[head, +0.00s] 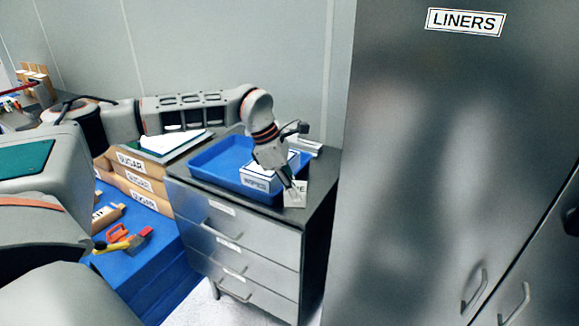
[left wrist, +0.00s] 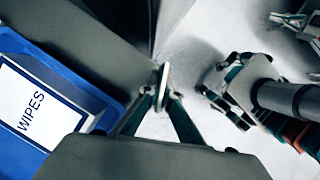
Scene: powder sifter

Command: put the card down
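My left gripper (head: 291,186) reaches over the drawer cabinet top, pointing down near its front right corner. It is shut on a small pale card (head: 297,199) with dark lettering, only partly readable. In the left wrist view the card (left wrist: 164,82) shows nearly edge-on between the fingertips (left wrist: 160,92). I cannot tell whether the card touches the cabinet top. A white box marked WIPES (head: 258,182) is close beside the gripper, in the blue tray. My right gripper is not identifiable in these views.
The blue tray (head: 205,173) sits on the drawer cabinet (head: 237,228). A tall metal cabinet marked LINERS (head: 440,140) stands close on the right. Cartons marked SUGAR (head: 142,181) are stacked left of the drawers. Tools lie on a blue surface (head: 150,250) at lower left.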

